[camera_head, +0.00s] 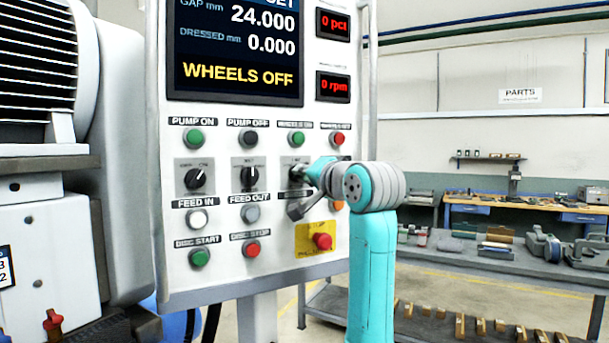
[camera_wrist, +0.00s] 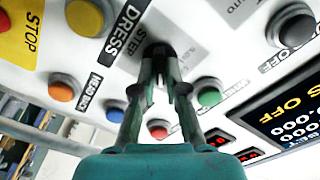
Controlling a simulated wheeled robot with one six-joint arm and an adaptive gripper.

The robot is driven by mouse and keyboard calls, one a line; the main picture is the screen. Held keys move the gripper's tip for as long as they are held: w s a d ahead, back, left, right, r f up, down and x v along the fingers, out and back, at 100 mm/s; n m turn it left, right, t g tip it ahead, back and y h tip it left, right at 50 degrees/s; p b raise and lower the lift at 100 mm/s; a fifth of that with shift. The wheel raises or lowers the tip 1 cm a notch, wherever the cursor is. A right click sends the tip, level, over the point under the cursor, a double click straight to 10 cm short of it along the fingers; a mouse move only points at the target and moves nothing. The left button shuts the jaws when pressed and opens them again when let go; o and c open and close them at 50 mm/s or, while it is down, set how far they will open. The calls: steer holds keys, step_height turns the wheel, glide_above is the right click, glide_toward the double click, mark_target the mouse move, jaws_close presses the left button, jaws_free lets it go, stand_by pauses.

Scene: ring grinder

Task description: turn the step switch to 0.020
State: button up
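The step switch (camera_head: 295,172) is the right one of three black rotary knobs on the control panel. My gripper (camera_head: 306,172) reaches it from the right and hides most of its scale in the head view. In the wrist view the dark knob of the step switch (camera_wrist: 156,47) sits at the tips of my gripper (camera_wrist: 164,66), under the label STEP. The two fingers stand close together with the knob between their tips. Its pointer and the value it is set to are hidden or too small to read.
Left of it are two rotary switches (camera_head: 248,178) (camera_head: 195,179). Green and red buttons (camera_head: 297,138) (camera_head: 338,138) sit above. The red stop button (camera_head: 322,241) is below right. The display (camera_head: 235,50) reads WHEELS OFF, gap 24.000, dressed 0.000.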

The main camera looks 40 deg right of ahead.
steer(key=o, duration=0.3)
steer(key=shift+o, duration=0.2)
steer(key=shift+s, duration=0.1)
steer(key=v, duration=1.1)
steer(key=shift+s, duration=0.4)
steer(key=shift+a+f, duration=0.1)
steer(key=shift+a, duration=0.05)
